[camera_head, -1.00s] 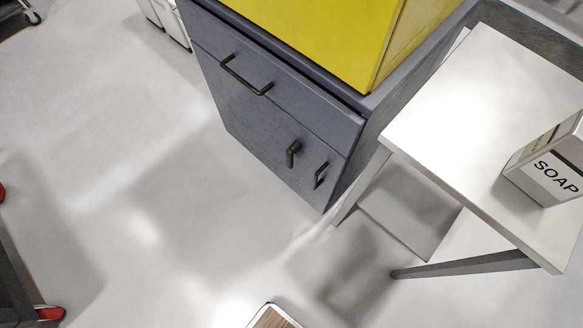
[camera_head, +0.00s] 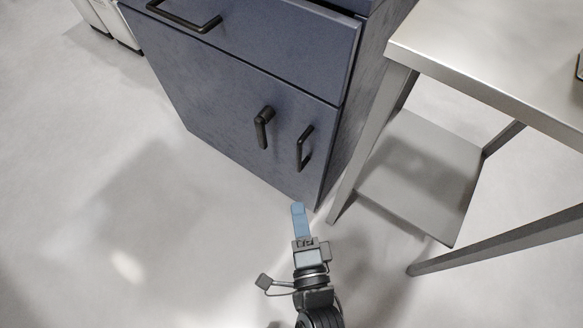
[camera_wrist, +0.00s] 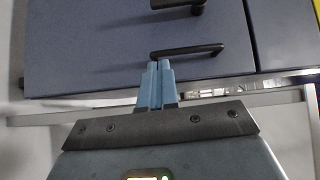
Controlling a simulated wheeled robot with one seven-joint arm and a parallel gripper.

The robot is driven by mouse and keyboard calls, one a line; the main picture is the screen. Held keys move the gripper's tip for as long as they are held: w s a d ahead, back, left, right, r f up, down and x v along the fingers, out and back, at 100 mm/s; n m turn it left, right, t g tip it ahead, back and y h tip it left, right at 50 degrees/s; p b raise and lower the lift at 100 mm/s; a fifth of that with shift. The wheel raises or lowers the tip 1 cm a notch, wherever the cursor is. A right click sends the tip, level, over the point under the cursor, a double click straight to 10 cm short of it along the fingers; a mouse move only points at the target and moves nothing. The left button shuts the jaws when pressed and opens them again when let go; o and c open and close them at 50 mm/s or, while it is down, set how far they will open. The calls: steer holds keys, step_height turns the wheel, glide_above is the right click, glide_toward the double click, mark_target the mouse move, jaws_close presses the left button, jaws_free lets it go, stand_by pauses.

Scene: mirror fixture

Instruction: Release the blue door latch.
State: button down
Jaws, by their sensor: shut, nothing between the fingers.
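The blue door (camera_head: 225,100) is the lower front of a blue-grey cabinet and looks closed. A black lever latch (camera_head: 263,128) is on it, hanging down at a slight tilt. A black bar handle (camera_head: 305,148) sits to its right, near the door's edge. In the wrist view, the latch (camera_wrist: 178,4) is cut off at the top edge and the handle (camera_wrist: 187,51) lies just beyond the fingertips. My gripper (camera_head: 297,207) has blue fingers pressed together and empty, below the handle in the head view. It also shows in the wrist view (camera_wrist: 158,66). I cannot tell whether it touches the handle.
A drawer (camera_head: 250,35) with a black handle is above the door. A metal table (camera_head: 480,60) with a lower shelf (camera_head: 410,180) stands close on the right, its legs near the cabinet. White bins (camera_head: 108,22) stand at the upper left. The floor at left is clear.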

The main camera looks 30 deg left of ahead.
steer(key=shift+w+a+f, duration=0.1)
steer(key=shift+a+f, duration=0.2)
steer(key=shift+a, duration=0.5)
steer(key=b, duration=0.2)
glide_toward(267, 147)
steer(key=w, duration=0.4)
steer(key=a, duration=0.3)
steer(key=shift+w+a+p, duration=0.3)
steer(key=shift+w+p, duration=0.1)
steer(key=shift+f, duration=0.1)
steer(key=shift+a+f+m+b, duration=0.1)
steer(key=shift+a+m+b, duration=0.25)
steer(key=shift+b, duration=0.3)
